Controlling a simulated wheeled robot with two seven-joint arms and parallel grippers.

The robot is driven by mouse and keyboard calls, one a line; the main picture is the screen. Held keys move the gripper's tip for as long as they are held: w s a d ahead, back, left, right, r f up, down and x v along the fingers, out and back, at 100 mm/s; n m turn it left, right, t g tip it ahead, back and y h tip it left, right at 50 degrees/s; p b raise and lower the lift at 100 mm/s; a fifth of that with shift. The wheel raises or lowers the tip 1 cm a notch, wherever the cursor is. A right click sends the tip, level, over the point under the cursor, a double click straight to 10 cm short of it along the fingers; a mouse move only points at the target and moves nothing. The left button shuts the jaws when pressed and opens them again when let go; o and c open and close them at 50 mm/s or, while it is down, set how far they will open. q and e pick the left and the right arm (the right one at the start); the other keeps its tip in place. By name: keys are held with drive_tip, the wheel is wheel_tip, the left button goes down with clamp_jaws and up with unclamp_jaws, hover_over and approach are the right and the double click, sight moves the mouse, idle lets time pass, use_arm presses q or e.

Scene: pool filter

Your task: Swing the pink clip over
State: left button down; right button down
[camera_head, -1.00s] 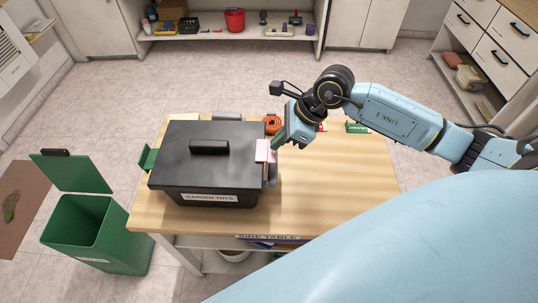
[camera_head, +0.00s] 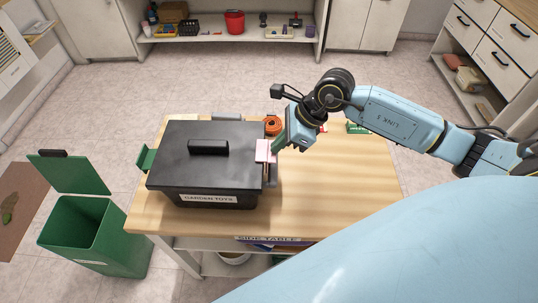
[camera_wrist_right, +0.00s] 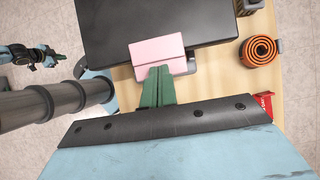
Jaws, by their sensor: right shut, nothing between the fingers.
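The pink clip (camera_head: 265,151) is on the right side of a black lidded box labelled "GARDEN TOYS" (camera_head: 180,154). Its upper part lies at the lid's edge. My right gripper (camera_head: 276,147) is at the clip from the right. In the right wrist view its green fingers (camera_wrist_right: 159,84) are shut together, with their tips at the near edge of the pink clip (camera_wrist_right: 157,51). I cannot tell whether they press on it. A green clip (camera_head: 147,158) stands out from the box's left side.
The box stands on a wooden side table (camera_head: 330,190), clear at its front right. An orange coil (camera_head: 272,125) lies behind the clip, and also shows in the right wrist view (camera_wrist_right: 259,51). A green bin (camera_head: 85,225) with its lid open stands left of the table.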

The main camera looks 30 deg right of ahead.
drive_tip(key=shift+s+d+f, duration=0.15)
drive_tip(key=shift+f, duration=0.05)
idle(0.3)
drive_tip(key=shift+s+d+f+b, duration=0.25)
drive_tip(key=shift+d+f+b, duration=0.05)
drive_tip(key=shift+d+b, duration=0.2)
drive_tip(key=shift+d+f, duration=0.1)
drive_tip(key=shift+s+d+f+b, duration=0.2)
drive_tip(key=shift+d+f+b, duration=0.05)
drive_tip(key=shift+b, duration=0.2)
idle(0.4)
drive_tip(key=shift+s+d+f+b, duration=0.1)
drive_tip(key=shift+d+f+b, duration=0.1)
drive_tip(key=shift+b, duration=0.15)
drive_tip(key=shift+f, duration=0.1)
